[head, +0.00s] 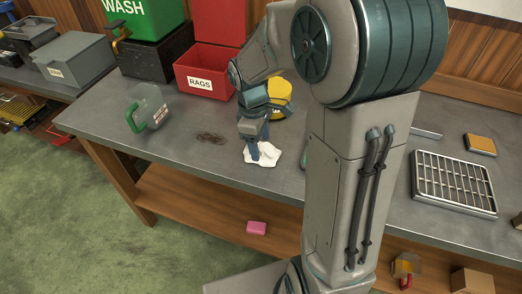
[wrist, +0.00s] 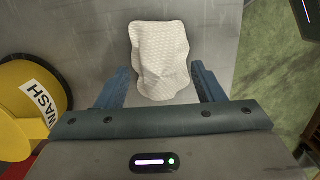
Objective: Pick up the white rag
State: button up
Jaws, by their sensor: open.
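The white rag (head: 263,154) lies crumpled on the grey workbench (head: 190,165), near its front edge. In the wrist view the rag (wrist: 160,58) shows a woven texture, and its lower end lies between my two blue fingers. My gripper (head: 256,150) points down over the rag and hides part of it in the head view. In the wrist view my gripper (wrist: 155,85) is open, with one finger on each side of the rag and a gap on both sides. I cannot tell whether the fingertips touch the bench.
A yellow round container (head: 281,93) labelled WASH (wrist: 38,103) stands close beside my gripper. A red RAGS bin (head: 205,72) and a clear jug with a green handle (head: 149,107) stand behind and left. A dark stain (head: 210,137) marks the bench. A metal grate (head: 453,182) lies right.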

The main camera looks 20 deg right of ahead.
aim_at(266, 146)
jog(key=shift+s+f, duration=0.1)
jog(key=shift+f, duration=0.55)
jog(key=c, duration=1.1)
jog(key=shift+r, duration=0.1)
jog(key=shift+r, duration=0.45)
jog(key=r, duration=0.2)
jog(key=d+r, duration=0.1)
jog(key=r, duration=0.1)
jog(key=shift+s, duration=0.35)
jog(key=s+d+r, duration=0.6)
jog(key=s+d, duration=0.1)
jog(key=s, duration=0.1)
jog(key=shift+w, duration=0.1)
